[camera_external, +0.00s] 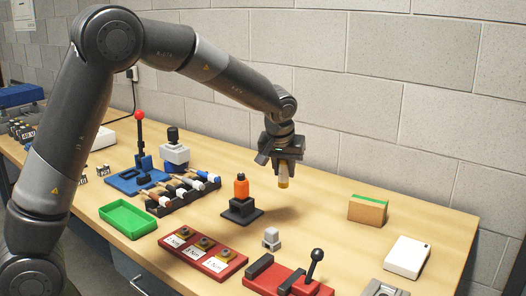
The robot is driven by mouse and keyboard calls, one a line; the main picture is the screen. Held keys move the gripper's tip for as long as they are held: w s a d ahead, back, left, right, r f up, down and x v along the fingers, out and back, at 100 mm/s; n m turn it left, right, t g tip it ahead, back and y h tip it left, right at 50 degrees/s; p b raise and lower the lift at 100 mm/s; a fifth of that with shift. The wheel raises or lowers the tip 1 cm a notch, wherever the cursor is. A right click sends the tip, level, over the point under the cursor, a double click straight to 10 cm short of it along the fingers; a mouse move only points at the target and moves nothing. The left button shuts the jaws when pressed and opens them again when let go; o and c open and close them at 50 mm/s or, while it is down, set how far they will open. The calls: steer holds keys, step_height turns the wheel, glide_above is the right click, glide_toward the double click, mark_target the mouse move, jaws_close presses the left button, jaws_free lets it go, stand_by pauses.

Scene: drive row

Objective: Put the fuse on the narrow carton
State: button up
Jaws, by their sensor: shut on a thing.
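My gripper (280,164) is shut on the fuse (284,182), a small pale cylinder with a yellowish lower end. The fuse hangs upright below the fingers, well above the table. Its upper part is hidden by the gripper. The narrow carton (366,211), a brown box with a green stripe along its top, stands on the table to the right of and below the gripper. Nothing shows on top of the carton.
A white box (407,256) lies right of the carton. A red lever base (285,281), a red tray (203,258) and a green tray (128,217) are nearer. Table left of the carton is clear.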

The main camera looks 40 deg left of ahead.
steer(key=w+d+r+m, duration=0.1)
steer(key=w+d+r, duration=0.25)
steer(key=d, duration=0.85)
steer(key=w+d+r+m, duration=0.15)
steer(key=d+r, duration=0.25)
steer(key=d, duration=0.8)
glide_above(360, 196)
steer(key=shift+n+h, duration=0.25)
steer(key=shift+h, duration=0.15)
step_height(360, 196, down, 7)
steer(key=shift+r, duration=0.1)
steer(key=shift+a+f, duration=0.1)
steer(key=shift+f, duration=1.95)
steer(key=shift+f, duration=0.1)
steer(key=o, duration=1)
